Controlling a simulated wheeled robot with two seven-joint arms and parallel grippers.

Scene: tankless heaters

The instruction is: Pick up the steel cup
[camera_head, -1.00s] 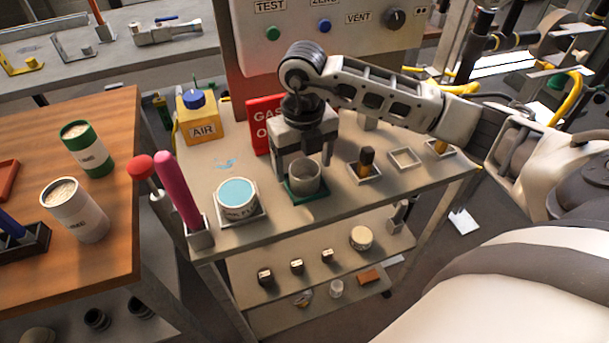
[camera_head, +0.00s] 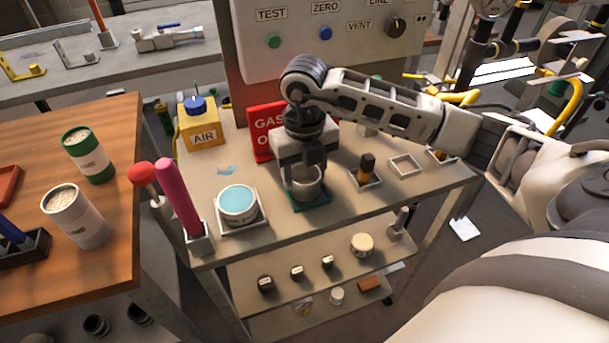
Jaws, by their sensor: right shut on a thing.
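The steel cup (camera_head: 307,186) is a small grey metal cup on a green square mat (camera_head: 313,203) on the grey bench. My right gripper (camera_head: 305,175) points down over the cup and is shut on it. One finger shows at the near side of the cup and hides part of its wall. The cup looks upright and at the mat; I cannot tell whether it touches it. My left gripper is not in view.
A blue-topped tin (camera_head: 238,204) stands in a tray left of the cup. A small dark bottle (camera_head: 366,170) and an empty square tray (camera_head: 406,164) stand to the right. A red sign (camera_head: 265,128) and yellow AIR can (camera_head: 200,128) are behind.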

